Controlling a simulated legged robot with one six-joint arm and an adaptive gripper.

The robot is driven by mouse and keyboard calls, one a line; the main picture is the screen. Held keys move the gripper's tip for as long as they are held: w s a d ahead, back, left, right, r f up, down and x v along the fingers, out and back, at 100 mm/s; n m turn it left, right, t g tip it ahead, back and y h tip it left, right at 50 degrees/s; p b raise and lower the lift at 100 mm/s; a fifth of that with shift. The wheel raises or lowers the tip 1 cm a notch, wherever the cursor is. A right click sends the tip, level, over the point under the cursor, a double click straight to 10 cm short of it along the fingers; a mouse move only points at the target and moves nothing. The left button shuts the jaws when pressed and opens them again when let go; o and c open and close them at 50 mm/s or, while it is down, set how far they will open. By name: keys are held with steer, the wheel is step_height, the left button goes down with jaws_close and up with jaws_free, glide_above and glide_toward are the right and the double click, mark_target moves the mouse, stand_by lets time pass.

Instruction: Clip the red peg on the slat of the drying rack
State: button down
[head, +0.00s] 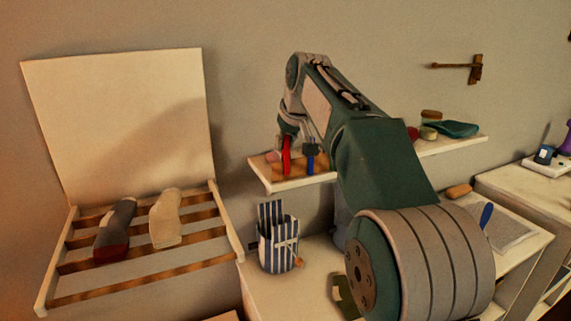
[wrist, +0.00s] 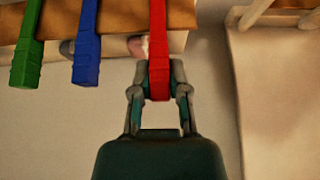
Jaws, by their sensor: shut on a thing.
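The red peg (head: 286,157) is upright at the wall shelf's front, under my gripper (head: 289,138). In the wrist view my gripper (wrist: 159,78) is shut on the lower part of the red peg (wrist: 158,40), whose other end reaches over the wooden edge. I cannot tell whether the peg still touches that edge. The drying rack (head: 52,262) stands at the left, apart from my gripper, with several wooden slats (head: 140,273) across its frame. A dark sock (head: 115,230) and a cream sock (head: 165,218) lie over its slats.
A blue peg (wrist: 86,45) and a green peg (wrist: 28,45) hang beside the red one. The shelf (head: 455,147) also holds jars and a green cloth (head: 457,129). A striped holder (head: 278,245) stands below, between rack and arm. The front slats are bare.

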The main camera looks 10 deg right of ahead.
steer(key=shift+r, duration=0.65)
steer(key=shift+r, duration=1.8)
steer(key=shift+s, duration=0.1)
